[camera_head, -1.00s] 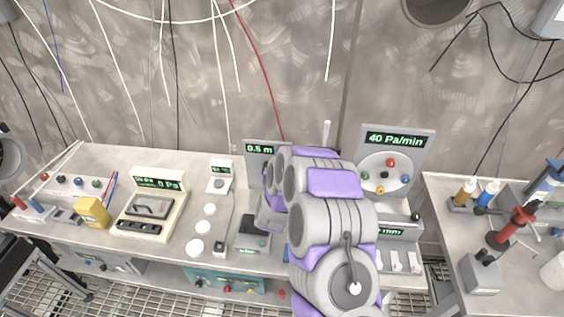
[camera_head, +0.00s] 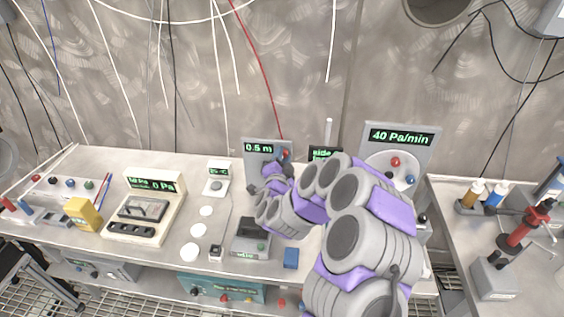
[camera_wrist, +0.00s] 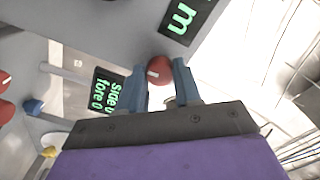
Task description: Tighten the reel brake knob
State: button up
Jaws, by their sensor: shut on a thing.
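The reel panel (camera_head: 253,149), a grey upright plate reading 0.5 m, stands at the back of the middle bench in the head view. A red knob (camera_head: 285,154) shows on its right part, partly behind my gripper (camera_head: 277,165). In the wrist view the red round knob (camera_wrist: 159,70), with a pale mark, sits between the two blue-grey fingertips of my gripper (camera_wrist: 160,75). The fingers are shut on it from both sides. The panel's green 0.5 m display is only partly in the wrist view, above the knob.
A dark display reading "side" (camera_head: 325,153) stands right of the reel panel. Farther right is a 40 Pa/min panel (camera_head: 401,136) with coloured knobs. A blue block (camera_head: 291,258) and a grey box (camera_head: 250,240) lie below my arm. White discs (camera_head: 198,229) lie left.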

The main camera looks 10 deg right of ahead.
jog(key=shift+f+m, duration=0.2)
jog(key=shift+m, duration=0.2)
jog(key=o, duration=0.8)
jog(key=shift+o, duration=1.2)
jog(key=shift+r, duration=0.1)
